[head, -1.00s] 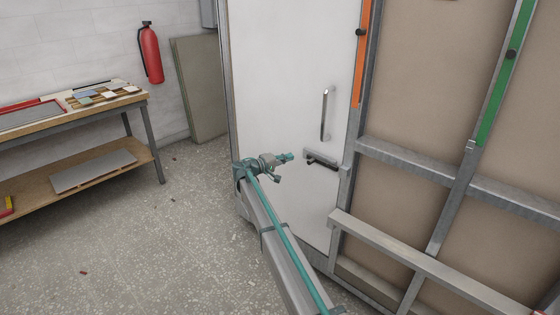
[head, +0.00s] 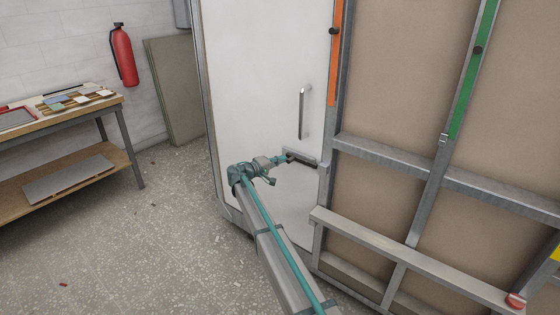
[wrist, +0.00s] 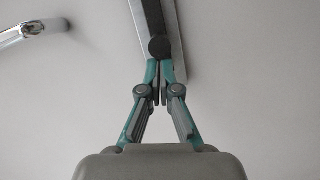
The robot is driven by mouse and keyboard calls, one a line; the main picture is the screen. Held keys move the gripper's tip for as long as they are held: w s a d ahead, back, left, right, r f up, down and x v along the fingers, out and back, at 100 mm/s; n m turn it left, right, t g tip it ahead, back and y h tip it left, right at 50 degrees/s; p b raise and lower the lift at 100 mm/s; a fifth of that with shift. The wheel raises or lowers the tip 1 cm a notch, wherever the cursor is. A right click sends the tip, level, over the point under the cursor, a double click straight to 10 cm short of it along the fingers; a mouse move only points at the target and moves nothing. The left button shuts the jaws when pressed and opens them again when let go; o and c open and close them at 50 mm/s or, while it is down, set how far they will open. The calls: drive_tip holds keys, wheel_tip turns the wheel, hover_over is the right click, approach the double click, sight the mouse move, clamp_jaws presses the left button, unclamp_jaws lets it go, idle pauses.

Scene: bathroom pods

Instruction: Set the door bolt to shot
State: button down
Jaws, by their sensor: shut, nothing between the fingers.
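The door bolt (head: 306,156) is a short grey plate with a dark bar, fixed low on the white door (head: 250,85) near its right edge. In the wrist view the bolt's dark bar (wrist: 153,18) runs up and away along the plate, with a round black knob (wrist: 159,47) at its near end. My gripper (head: 287,158) is at the bolt's left end. In the wrist view my gripper (wrist: 159,75) is shut and empty, its fingertips right at the knob. I cannot tell whether they touch it. The bar's far end is out of the wrist view.
A vertical metal pull handle (head: 303,113) stands just above the bolt; it also shows in the wrist view (wrist: 30,32). To the right is a metal-framed panel wall (head: 385,150) with a projecting low rail (head: 400,255). A workbench (head: 85,108) stands left.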

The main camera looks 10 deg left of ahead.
sight(298, 159)
drive_tip(key=s+d, duration=0.1)
drive_tip(key=d+b, duration=0.1)
drive_tip(key=s+d+b, duration=0.1)
drive_tip(key=d, duration=0.1)
drive_tip(key=shift+s+f, duration=0.2)
drive_tip(key=shift+s, duration=0.1)
drive_tip(key=shift+s+d+r, duration=0.1)
drive_tip(key=shift+d, duration=0.05)
drive_tip(key=shift+r, duration=0.1)
drive_tip(key=shift+w+a, duration=0.25)
drive_tip(key=shift+w, duration=0.05)
drive_tip(key=s+a+r+b, duration=0.1)
drive_tip(key=s+a, duration=0.4)
drive_tip(key=a, duration=0.5)
drive_tip(key=shift+s+a, duration=0.15)
drive_tip(key=shift+s, duration=0.05)
drive_tip(key=shift+r, duration=0.1)
